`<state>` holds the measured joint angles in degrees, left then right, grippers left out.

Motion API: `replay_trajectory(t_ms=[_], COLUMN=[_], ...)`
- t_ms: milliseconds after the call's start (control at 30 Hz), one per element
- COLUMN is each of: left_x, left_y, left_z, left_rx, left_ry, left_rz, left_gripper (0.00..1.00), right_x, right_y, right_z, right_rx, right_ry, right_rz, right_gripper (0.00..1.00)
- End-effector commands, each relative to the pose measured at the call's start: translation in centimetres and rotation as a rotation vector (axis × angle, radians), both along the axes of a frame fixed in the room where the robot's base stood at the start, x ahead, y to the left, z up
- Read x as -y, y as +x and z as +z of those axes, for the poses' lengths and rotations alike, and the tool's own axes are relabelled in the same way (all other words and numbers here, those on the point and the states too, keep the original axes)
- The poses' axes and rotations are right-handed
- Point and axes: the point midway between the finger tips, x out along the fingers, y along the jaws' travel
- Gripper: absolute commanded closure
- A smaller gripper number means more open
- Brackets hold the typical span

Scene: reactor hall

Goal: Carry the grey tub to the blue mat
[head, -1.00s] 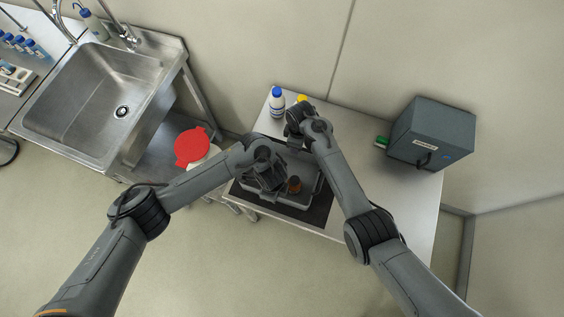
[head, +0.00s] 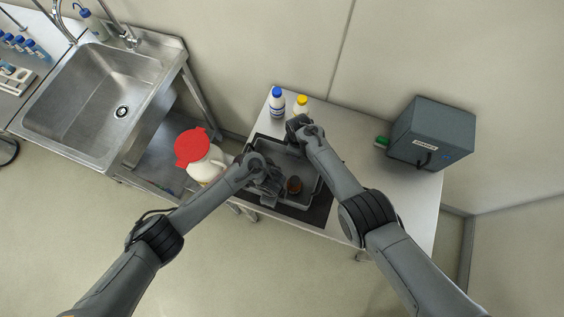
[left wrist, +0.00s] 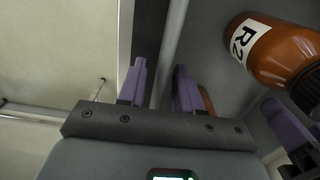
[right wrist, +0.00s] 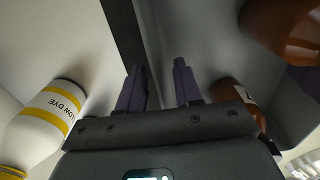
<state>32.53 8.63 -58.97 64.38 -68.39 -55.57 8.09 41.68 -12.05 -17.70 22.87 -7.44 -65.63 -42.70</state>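The grey tub (head: 308,181) stands on a dark, near-black mat (head: 318,214) at the left end of the steel table. A brown bottle (head: 294,185) stands inside it, labelled R2 in the left wrist view (left wrist: 268,48). A second brown bottle shows partly in the right wrist view (right wrist: 230,92). My left gripper (left wrist: 158,82) is open, its fingers on either side of the tub's near-left wall. My right gripper (right wrist: 160,82) is open, its fingers on either side of the tub's far wall. No clearly blue mat shows.
A blue-capped white bottle (head: 277,103) and a yellow-capped bottle (head: 301,106) stand behind the tub. A grey box device (head: 432,135) is at the back right. A red-lidded white jug (head: 203,163) and sink (head: 95,100) are left.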

Motion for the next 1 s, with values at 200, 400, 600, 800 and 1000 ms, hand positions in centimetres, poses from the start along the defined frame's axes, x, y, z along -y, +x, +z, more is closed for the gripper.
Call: replay_trajectory(t_ms=[200,400,600,800,1000], left_x=[0.0,0.0,0.0,0.01,0.05], left_y=[0.0,0.01,0.01,0.02,0.07], left_z=[0.0,0.0,0.01,0.02,0.2], left_rx=[0.0,0.0,0.0,0.0,0.002], left_ry=[0.0,0.0,0.0,0.0,-0.002], left_rz=[0.0,0.0,0.0,0.0,0.0], left_gripper=[0.66,0.94,1.0,1.0,1.0], right_x=[-0.01,0.0,0.01,0.02,-0.01], right_y=[-0.02,-0.03,-0.03,-0.04,0.03], right_z=[-0.02,-0.02,-0.03,-0.03,0.17], right_rx=[0.0,-0.001,-0.001,-0.001,0.001], right_ry=[0.0,0.0,0.0,0.0,0.0], right_rz=[0.0,0.0,0.0,0.0,0.0], right_gripper=[0.66,0.94,1.0,1.0,1.0])
